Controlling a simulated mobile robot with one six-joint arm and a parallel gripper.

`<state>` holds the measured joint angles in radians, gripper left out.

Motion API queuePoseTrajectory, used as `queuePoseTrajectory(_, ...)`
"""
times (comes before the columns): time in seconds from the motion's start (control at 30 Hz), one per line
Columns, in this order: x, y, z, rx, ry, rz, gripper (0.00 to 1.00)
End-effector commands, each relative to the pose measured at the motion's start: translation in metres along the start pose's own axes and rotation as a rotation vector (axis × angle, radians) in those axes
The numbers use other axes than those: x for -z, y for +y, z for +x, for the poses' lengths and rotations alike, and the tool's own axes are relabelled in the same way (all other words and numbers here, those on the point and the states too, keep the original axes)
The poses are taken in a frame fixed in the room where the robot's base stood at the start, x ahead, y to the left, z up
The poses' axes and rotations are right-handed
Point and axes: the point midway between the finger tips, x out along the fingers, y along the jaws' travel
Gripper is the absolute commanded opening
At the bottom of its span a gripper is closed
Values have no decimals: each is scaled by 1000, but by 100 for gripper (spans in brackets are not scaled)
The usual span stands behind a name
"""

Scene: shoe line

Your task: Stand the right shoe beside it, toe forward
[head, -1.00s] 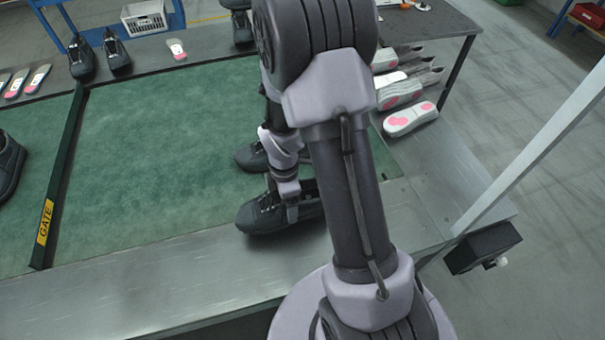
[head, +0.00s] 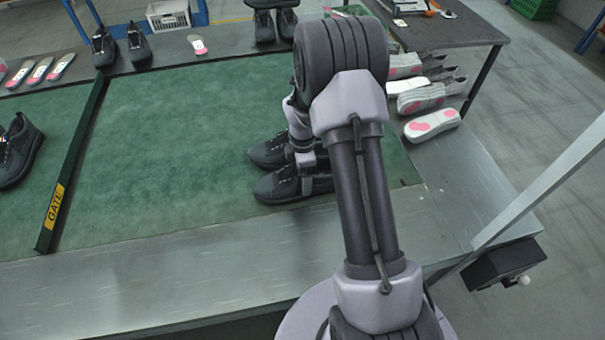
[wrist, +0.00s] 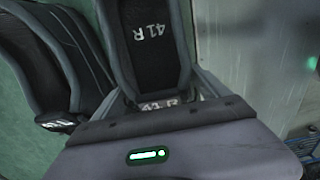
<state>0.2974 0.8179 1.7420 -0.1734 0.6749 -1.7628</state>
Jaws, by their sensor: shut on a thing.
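The right shoe (head: 285,188) is black and lies level at the near edge of the green mat, toe to the left. In the wrist view its insole (wrist: 150,50) reads "41 R". My gripper (head: 307,178) is shut on its heel end, partly hidden by my arm. The other black shoe (head: 266,153) stands just behind it on the mat, also toe left; it also shows in the wrist view (wrist: 55,60), to the left. The two are roughly parallel with a narrow gap. I cannot tell whether the held shoe's sole touches the mat.
A dark gate bar (head: 75,165) with a yellow sign crosses the mat at left, with another black shoe (head: 18,150) beyond it. Grey shoes with pink soles (head: 432,124) lie at right. Black shoes (head: 138,45) and insoles line the back. The mat's middle is clear.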

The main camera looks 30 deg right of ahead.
Motion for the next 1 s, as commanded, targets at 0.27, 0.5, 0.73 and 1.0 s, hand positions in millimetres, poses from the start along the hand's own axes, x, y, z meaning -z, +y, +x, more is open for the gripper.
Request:
queuePoseTrajectory(0.27,0,0,0,0,0,0,100)
queuePoseTrajectory(0.5,0,1,-44,-5,-1,-1,100)
queuePoseTrajectory(0.73,0,0,-105,-2,0,0,100)
queuePoseTrajectory(1.0,16,-10,-167,-50,17,137,100)
